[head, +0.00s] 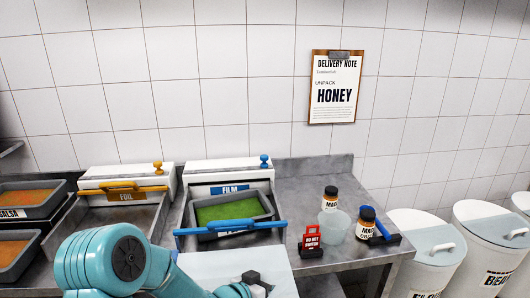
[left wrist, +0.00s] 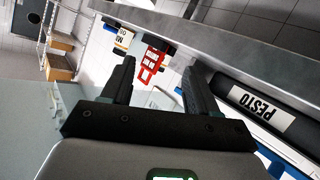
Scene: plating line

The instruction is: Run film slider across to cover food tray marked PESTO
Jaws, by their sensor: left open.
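The food tray (head: 266,205) holds green food and sits in the film station. Its front label is mostly hidden behind the blue bar in the head view; the left wrist view shows PESTO on the dark tray (left wrist: 235,88). The blue film slider (head: 208,229) lies across the station's front edge, and the green food behind it is uncovered. My left gripper (head: 257,284) is open and empty, in front of the station and below the slider's right part. Its two dark fingers (left wrist: 157,78) stand apart in the left wrist view. My right gripper is not in view.
A foil station (head: 125,196) with an orange slider stands to the left. Right of the film station are a red sign stand (head: 311,240), a clear cup (head: 333,226) and two jars. Trays of orange food (head: 27,197) are far left; white bins (head: 420,228) are right.

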